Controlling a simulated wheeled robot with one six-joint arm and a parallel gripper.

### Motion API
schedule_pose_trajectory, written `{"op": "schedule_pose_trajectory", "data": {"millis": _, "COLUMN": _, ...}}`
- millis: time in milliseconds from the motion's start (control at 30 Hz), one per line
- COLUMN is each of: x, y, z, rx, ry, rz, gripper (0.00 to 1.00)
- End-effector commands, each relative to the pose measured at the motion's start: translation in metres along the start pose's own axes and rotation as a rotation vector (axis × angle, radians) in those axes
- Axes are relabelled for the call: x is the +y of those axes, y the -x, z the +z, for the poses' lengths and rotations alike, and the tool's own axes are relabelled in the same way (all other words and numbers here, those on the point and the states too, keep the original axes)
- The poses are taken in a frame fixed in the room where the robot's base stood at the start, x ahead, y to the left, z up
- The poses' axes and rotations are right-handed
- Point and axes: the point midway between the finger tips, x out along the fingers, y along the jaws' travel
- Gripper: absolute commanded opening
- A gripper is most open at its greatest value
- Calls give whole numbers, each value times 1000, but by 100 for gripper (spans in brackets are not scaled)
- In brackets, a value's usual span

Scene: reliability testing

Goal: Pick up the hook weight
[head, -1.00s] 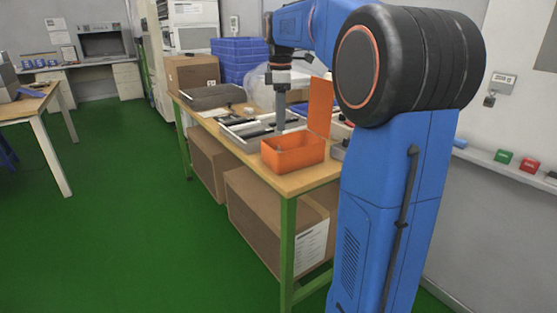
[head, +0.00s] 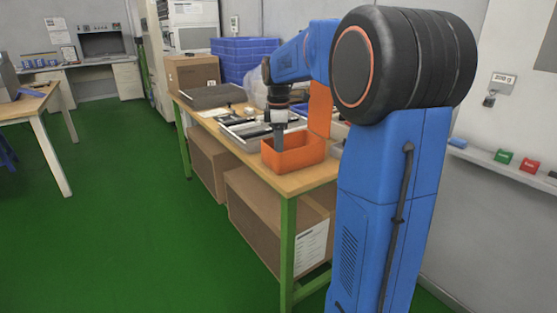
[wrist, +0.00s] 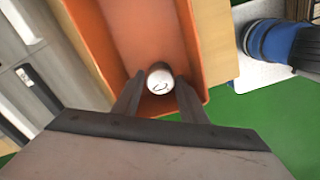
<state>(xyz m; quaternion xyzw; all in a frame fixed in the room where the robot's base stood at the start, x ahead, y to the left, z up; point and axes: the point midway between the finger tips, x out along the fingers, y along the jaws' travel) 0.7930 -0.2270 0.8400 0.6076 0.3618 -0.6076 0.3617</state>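The hook weight (wrist: 160,78) is a small light cylinder with a dark curved hook mark on its top. In the wrist view it stands inside the orange box (wrist: 134,25), close to the box's near wall. My gripper (wrist: 158,88) points down at it, with one finger on each side and the weight between the fingertips. The fingers look apart from the weight, with small gaps. In the head view my gripper (head: 279,148) reaches down into the orange box (head: 293,156), whose wall hides the fingertips and the weight.
The orange lid (head: 320,106) stands upright at the box's right rear. A grey tray (head: 245,130) with dark tools lies left of the box on the wooden table (head: 308,179). Blue crates (head: 245,60) and a cardboard box (head: 193,73) stand farther back.

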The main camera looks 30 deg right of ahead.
Motion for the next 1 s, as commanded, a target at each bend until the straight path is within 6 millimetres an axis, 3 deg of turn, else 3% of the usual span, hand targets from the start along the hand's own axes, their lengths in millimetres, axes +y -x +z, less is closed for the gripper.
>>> {"op": "schedule_pose_trajectory", "data": {"millis": 233, "x": 0, "y": -2, "z": 0, "rx": 0, "ry": 0, "rz": 0, "gripper": 39}}
{"op": "schedule_pose_trajectory", "data": {"millis": 400, "x": 0, "y": -1, "z": 0, "rx": 0, "ry": 0, "rz": 0, "gripper": 0}}
{"op": "schedule_pose_trajectory", "data": {"millis": 767, "x": 0, "y": 7, "z": 0, "rx": 0, "ry": 0, "rz": 2, "gripper": 0}}
{"op": "schedule_pose_trajectory", "data": {"millis": 1000, "x": 0, "y": 45, "z": 0, "rx": 1, "ry": 0, "rz": 4, "gripper": 0}}
